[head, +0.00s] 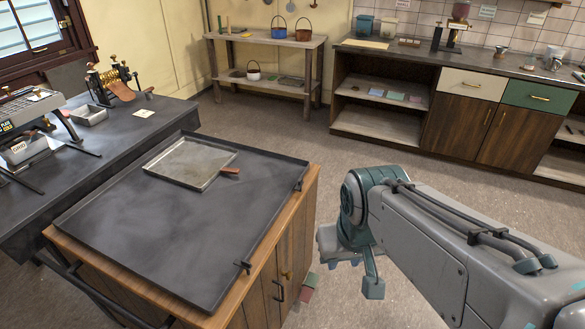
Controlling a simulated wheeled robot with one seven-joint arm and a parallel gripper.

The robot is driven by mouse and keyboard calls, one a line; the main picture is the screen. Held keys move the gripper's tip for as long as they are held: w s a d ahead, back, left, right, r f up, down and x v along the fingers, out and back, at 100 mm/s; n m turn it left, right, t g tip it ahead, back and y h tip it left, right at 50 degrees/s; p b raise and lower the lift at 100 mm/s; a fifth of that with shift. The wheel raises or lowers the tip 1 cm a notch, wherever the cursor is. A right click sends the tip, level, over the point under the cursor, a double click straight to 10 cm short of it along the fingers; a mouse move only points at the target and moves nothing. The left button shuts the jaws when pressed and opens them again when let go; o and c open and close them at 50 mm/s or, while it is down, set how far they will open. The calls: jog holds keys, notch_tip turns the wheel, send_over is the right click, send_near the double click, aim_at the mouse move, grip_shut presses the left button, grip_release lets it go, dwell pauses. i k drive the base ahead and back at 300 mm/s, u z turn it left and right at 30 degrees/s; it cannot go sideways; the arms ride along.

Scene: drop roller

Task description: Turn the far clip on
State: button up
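The far clip (299,185) is a small dark clip on the right edge of the large dark tray top (230,225), near its far right corner. The near clip (243,267) is a similar dark clip further along the same edge, closer to me. Both are too small to tell exactly how they are set. My gripper (350,268) hangs in the air right of the cabinet, pointing down. Its fingers look apart, with nothing seen between them. It is apart from both clips.
A shallow metal pan (190,163) with a brown handle lies on the tray top. The wooden cabinet (290,240) has handles on its right side. A dark table (50,185) with equipment adjoins at left. Open floor (270,128) lies behind, before a shelf (265,42) and counter (470,80).

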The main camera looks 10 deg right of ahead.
aim_at(298, 188)
jog(key=z, duration=0.1)
jog(key=k, duration=0.4)
jog(key=z, duration=1.4)
jog(key=i, duration=0.8)
jog(key=u, duration=0.95)
jog(key=i, duration=0.65)
jog(key=u, duration=0.7)
